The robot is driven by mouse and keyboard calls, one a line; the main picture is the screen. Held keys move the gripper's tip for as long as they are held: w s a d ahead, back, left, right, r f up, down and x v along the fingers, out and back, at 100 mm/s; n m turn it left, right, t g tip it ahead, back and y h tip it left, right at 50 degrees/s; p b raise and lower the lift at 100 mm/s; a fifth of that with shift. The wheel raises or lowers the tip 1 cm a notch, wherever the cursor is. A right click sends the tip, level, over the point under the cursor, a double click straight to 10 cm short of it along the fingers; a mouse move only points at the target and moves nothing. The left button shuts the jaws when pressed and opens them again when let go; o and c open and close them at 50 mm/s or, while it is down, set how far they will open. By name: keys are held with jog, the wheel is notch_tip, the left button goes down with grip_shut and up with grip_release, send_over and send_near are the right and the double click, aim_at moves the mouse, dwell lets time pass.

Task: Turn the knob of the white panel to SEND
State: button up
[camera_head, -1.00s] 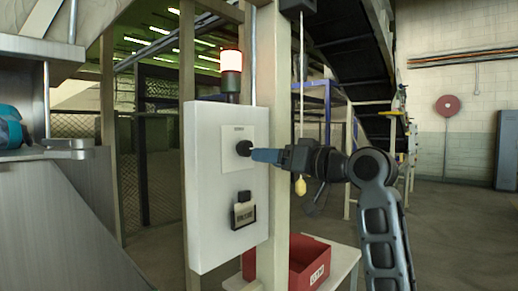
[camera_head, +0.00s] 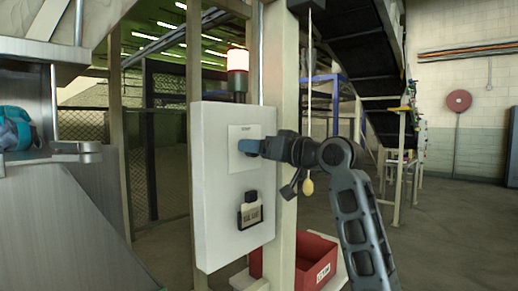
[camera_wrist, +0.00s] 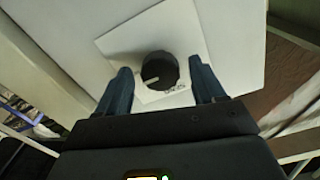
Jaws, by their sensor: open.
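The white panel (camera_head: 222,180) stands upright on a post, left of centre in the head view. Its black round knob (camera_wrist: 159,71) shows in the wrist view on a pale square plate (camera_wrist: 187,30), with a light pointer line on its face. Small lettering beside the knob is too small to read. My gripper (camera_wrist: 160,88) is open, with one blue finger on each side of the knob; I cannot tell whether they touch it. In the head view my gripper (camera_head: 250,147) is at the plate and hides most of the knob.
A black-framed label holder (camera_head: 250,212) sits low on the panel. A lamp with a lit top (camera_head: 238,68) stands above it. A red bin (camera_head: 312,262) is below right, and a cord with a yellow pull (camera_head: 308,187) hangs near my arm.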

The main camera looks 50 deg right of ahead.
jog(key=shift+c, duration=0.5)
jog(key=c, duration=1)
jog(key=shift+o, duration=0.2)
jog(key=shift+n+b, duration=0.4)
jog(key=shift+b, duration=0.05)
jog(key=shift+a+f+n+b, duration=0.1)
jog(key=shift+a+n+b, duration=0.05)
jog(key=shift+n+b, duration=7)
jog(key=n+p, duration=0.2)
jog(key=n, duration=0.1)
jog(key=shift+p, duration=0.35)
jog(key=o, duration=1.1)
jog(key=shift+c, duration=0.2)
